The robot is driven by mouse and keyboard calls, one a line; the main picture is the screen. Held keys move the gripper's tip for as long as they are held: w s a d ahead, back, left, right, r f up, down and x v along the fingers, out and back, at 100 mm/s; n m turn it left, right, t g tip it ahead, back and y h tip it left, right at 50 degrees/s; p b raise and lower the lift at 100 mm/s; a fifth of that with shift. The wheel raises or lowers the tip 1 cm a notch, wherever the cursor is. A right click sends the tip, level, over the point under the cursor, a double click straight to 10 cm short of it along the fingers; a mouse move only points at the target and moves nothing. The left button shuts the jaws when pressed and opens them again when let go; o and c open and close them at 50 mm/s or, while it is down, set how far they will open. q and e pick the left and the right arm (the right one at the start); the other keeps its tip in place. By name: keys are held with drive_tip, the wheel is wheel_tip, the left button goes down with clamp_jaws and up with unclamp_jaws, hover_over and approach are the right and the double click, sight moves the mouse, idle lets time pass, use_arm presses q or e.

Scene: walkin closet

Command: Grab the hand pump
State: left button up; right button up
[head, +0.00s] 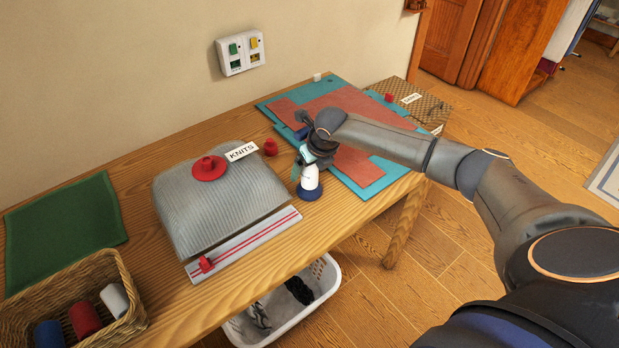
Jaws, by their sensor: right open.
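The hand pump (310,184), a small white upright body with a dark blue base, stands on the wooden table near its front edge, just right of the grey knit bag. My right gripper (308,162) reaches in from the right and is over the pump's top. Its jaws are open around or just above the upper part, where a teal piece shows. The gripper hides most of the pump's top, so I cannot tell if the fingers touch it. My left gripper is not in view.
The grey bag (225,205) labelled KNITS carries a red round cap (209,168). A teal and red flat bag (350,171) lies behind my arm. A wicker basket (117,266) with rolls and a green cloth (64,232) are at left. A white laundry basket (327,283) is below.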

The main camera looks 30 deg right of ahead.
drive_tip(key=shift+f, duration=0.25)
drive_tip(key=shift+w, duration=0.1)
clamp_jaws()
idle(0.5)
drive_tip(key=shift+r, duration=0.15)
